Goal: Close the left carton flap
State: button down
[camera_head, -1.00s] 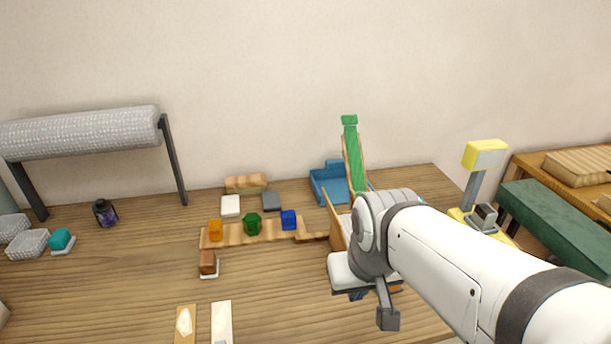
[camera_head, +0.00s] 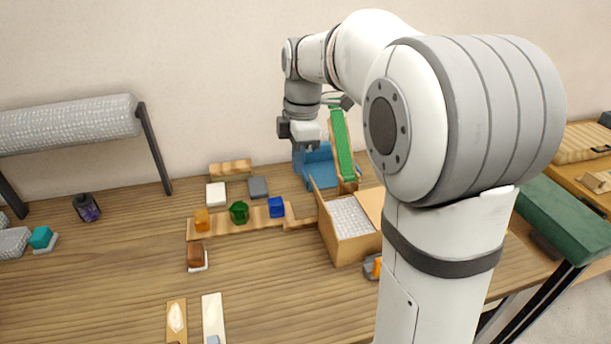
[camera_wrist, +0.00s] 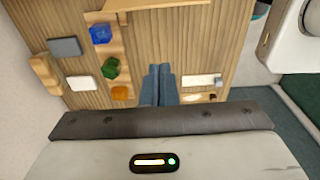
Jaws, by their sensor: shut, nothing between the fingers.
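The open carton (camera_head: 352,250) stands right of the table's middle, with white bubble-textured material (camera_head: 347,217) inside. Its left flap (camera_head: 322,200) is a thin brown panel that stands up and leans outward at the left side. The right side is partly hidden by my arm. My gripper (camera_head: 308,147) hangs above the blue tray, behind and left of the carton, apart from the flap. In the wrist view its fingers (camera_wrist: 158,84) are together and empty.
The blue tray (camera_head: 317,172) lies behind the carton. A wooden strip with orange, green (camera_head: 239,212) and blue (camera_head: 276,207) pieces lies left of it. A roll on a stand (camera_head: 70,122) is at the far left.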

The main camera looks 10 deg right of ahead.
notch_tip(320, 180, down, 10)
jog(key=d+p, duration=0.1)
jog(key=d+r+p, duration=0.1)
jog(key=d, duration=0.1)
jog(key=shift+w+d+r, duration=0.1)
jog(key=shift+w+d, duration=0.05)
jog(key=shift+d, duration=0.1)
jog(key=shift+a, duration=0.1)
dwell(0.4)
